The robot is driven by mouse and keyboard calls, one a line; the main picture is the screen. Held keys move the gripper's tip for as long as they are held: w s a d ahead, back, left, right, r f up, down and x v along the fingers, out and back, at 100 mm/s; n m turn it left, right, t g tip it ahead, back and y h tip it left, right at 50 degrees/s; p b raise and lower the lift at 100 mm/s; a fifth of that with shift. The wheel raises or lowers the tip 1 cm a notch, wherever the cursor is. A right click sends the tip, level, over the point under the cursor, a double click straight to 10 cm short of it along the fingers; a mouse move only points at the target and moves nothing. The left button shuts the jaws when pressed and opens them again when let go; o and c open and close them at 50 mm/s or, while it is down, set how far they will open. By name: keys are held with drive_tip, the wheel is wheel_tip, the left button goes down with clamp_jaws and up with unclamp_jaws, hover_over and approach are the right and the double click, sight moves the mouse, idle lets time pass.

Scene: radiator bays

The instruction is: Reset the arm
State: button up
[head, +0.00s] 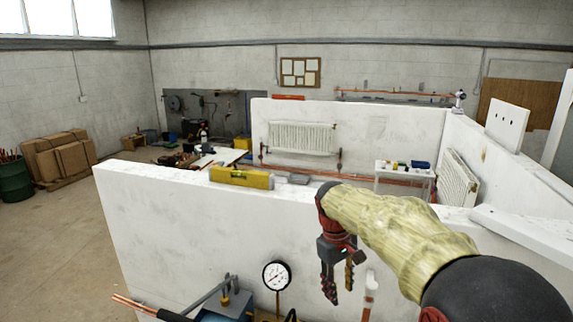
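My gripper (340,295) hangs at the end of my arm (395,225), right of the picture's middle. The arm has a pale yellow sleeve and reaches in from the lower right. The gripper points down in front of the near white wall (170,225), below its top edge. Its two dark fingers stand apart with a gap between them, and nothing shows in the gap. How far the gripper is from the wall is hard to tell.
A yellow spirit level (242,178) and a grey piece (298,179) lie on the wall top. A pressure gauge (277,275) and a blue box (225,305) stand below, left of the gripper. A white-capped copper pipe (370,285) stands close on its right. Radiators (302,138) hang beyond.

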drive_tip(key=s+d+r+m+t+y+b, duration=0.1)
drive_tip(key=s+d+r+m+t, duration=0.1)
drive_tip(key=s, duration=0.7)
drive_tip(key=s+d+r+m+t+b, duration=0.1)
drive_tip(key=s+d+r+b, duration=0.1)
drive_tip(key=s, duration=0.6)
drive_tip(key=s+f+m+t+b, duration=0.2)
drive_tip(key=s+f, duration=0.3)
drive_tip(key=s, duration=0.8)
drive_tip(key=shift+s+d+m+t+y, duration=0.3)
drive_tip(key=shift+d+m, duration=0.15)
drive_tip(key=shift+m, duration=0.05)
drive_tip(key=shift+o, duration=0.5)
